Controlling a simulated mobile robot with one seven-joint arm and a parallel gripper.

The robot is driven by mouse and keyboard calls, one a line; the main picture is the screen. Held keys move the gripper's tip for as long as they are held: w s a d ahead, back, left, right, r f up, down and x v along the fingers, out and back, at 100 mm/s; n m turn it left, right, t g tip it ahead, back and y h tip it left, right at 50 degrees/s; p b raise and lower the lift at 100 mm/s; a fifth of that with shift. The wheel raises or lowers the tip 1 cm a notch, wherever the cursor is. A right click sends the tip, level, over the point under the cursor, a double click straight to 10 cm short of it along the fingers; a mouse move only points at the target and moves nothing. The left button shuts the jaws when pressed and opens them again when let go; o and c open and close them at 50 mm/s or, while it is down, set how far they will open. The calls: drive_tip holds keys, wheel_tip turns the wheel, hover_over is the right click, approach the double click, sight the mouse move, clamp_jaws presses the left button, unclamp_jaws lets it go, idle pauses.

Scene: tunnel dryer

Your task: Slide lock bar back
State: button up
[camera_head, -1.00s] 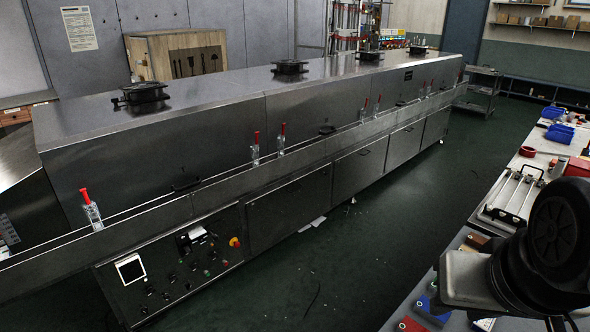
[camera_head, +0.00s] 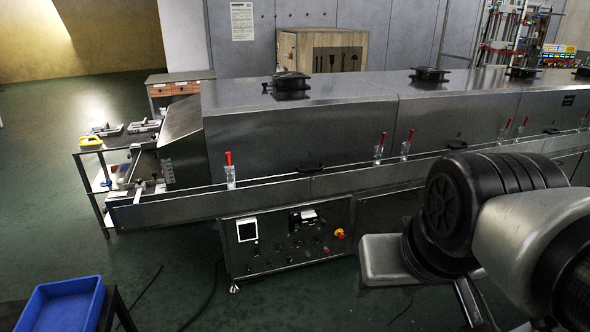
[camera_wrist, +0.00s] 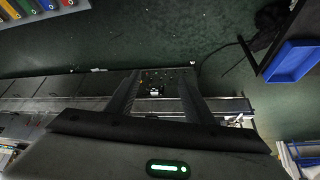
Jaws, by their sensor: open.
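The tunnel dryer (camera_head: 300,140) is a long steel housing running across the head view. Red-handled toggle clamps stand along its front ledge, one at the left end (camera_head: 230,172) and others further right, such as this clamp (camera_head: 379,149). I cannot pick out a lock bar for certain in either current view. My gripper (camera_wrist: 158,80) shows in the wrist view with two dark fingers spread apart and nothing between them. The dryer's control panel (camera_wrist: 170,77) appears beyond the fingers, apart from them. My arm covers the lower right of the head view, and the gripper is not visible there.
A blue bin (camera_head: 62,304) is at the lower left and also shows in the wrist view (camera_wrist: 293,60). A side table (camera_head: 93,142) with metal parts stands at the dryer's left end. A wooden cabinet (camera_head: 320,52) stands behind.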

drive_tip(key=shift+a, duration=0.25)
